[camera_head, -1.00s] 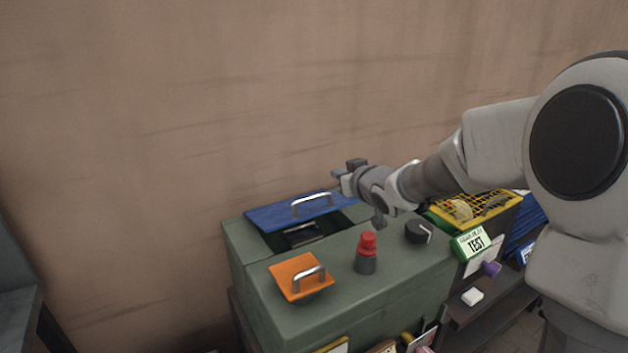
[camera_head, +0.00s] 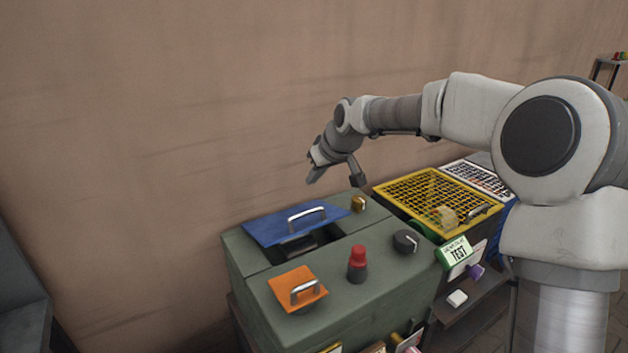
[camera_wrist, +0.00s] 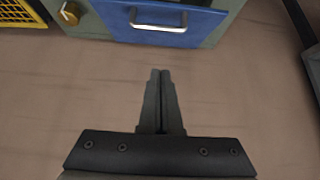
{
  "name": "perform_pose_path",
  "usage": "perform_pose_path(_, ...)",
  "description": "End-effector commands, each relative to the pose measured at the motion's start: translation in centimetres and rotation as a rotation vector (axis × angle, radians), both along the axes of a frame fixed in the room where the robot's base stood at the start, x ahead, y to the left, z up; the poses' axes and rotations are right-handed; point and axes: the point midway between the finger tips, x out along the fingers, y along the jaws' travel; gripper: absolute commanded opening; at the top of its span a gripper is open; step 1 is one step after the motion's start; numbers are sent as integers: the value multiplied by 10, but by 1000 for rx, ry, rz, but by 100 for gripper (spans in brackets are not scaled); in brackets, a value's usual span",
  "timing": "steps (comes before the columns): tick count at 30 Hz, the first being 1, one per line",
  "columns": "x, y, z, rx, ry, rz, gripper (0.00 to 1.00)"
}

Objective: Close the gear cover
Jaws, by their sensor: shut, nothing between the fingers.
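A blue cover (camera_head: 268,231) with a silver handle (camera_head: 306,214) lies on the green cabinet's top, at the far side. A dark opening (camera_head: 325,237) shows along its near edge, so the cover leaves part of it bare. Which lid is the gear cover is not marked; this blue one seems likely. My gripper (camera_head: 312,180) is shut and empty, above and behind the blue cover, apart from it. In the wrist view the shut fingers (camera_wrist: 159,75) point toward the blue cover (camera_wrist: 112,22) and its handle, with bare wall-coloured surface between.
The green cabinet (camera_head: 350,270) also carries an orange lid (camera_head: 283,281), a red button (camera_head: 357,258), a black knob (camera_head: 405,241) and a brass knob (camera_head: 358,203). A yellow mesh cover (camera_head: 410,190) stands to the right. The wall (camera_head: 150,120) is close behind.

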Motion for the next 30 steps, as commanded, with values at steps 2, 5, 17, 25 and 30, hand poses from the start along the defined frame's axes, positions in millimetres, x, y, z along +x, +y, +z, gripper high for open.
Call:
perform_pose_path(2,8,7,-15,0,3,3,0)
perform_pose_path(5,19,14,-32,1,3,2,0)
perform_pose_path(17,34,23,-89,-1,0,-2,0)
perform_pose_path(25,33,22,-99,-1,-2,-1,0)
perform_pose_path(30,33,22,-99,-1,-2,-1,0)
